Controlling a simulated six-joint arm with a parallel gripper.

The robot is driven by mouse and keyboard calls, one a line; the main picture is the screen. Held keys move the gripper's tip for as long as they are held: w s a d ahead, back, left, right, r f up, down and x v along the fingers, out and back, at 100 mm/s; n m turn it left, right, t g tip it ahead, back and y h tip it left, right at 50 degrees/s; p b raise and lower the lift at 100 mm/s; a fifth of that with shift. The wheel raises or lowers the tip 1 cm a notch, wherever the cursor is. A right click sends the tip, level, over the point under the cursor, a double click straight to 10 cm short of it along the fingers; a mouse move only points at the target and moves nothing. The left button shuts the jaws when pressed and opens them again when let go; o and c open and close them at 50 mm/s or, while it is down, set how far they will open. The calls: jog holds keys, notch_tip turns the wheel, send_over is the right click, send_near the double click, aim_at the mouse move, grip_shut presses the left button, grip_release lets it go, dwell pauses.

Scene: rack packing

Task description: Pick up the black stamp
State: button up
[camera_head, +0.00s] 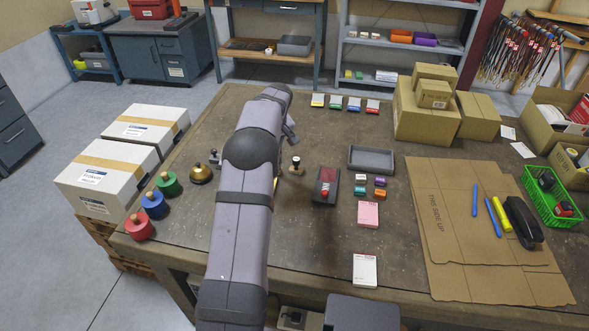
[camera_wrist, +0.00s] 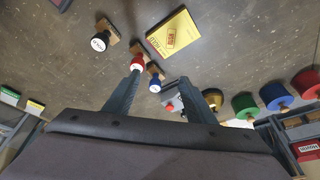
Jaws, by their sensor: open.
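The black stamp (camera_head: 296,163) has a black knob and a wooden base, and stands on the table just right of my arm. In the wrist view the black stamp (camera_wrist: 99,43) is at the upper left, left of my gripper. My gripper (camera_wrist: 158,73) is open, its two fingers well apart, with nothing held between them. A red stamp (camera_wrist: 137,63) and a blue stamp (camera_wrist: 154,86) show around and between the fingers. In the head view my arm hides those two stamps and most of my gripper.
A yellow card or pad (camera_wrist: 176,38) lies beside the stamps. A dark red-and-black box (camera_head: 326,184) and a grey tray (camera_head: 371,159) lie to the right.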

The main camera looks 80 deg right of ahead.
jog(key=m, duration=0.1)
send_over(296, 161)
jog(key=s+a, duration=0.1)
jog(key=s, duration=0.1)
jog(key=shift+w+a+f+h, duration=0.1)
jog(key=shift+w+f+h, duration=0.1)
jog(key=shift+f, duration=0.15)
jog(key=shift+w+a+f+h, duration=0.1)
jog(key=shift+f+h, duration=0.1)
jog(key=shift+f, duration=0.15)
jog(key=shift+p+x, duration=1.35)
jog(key=shift+x, duration=2.25)
jog(key=shift+s, duration=0.1)
grip_shut()
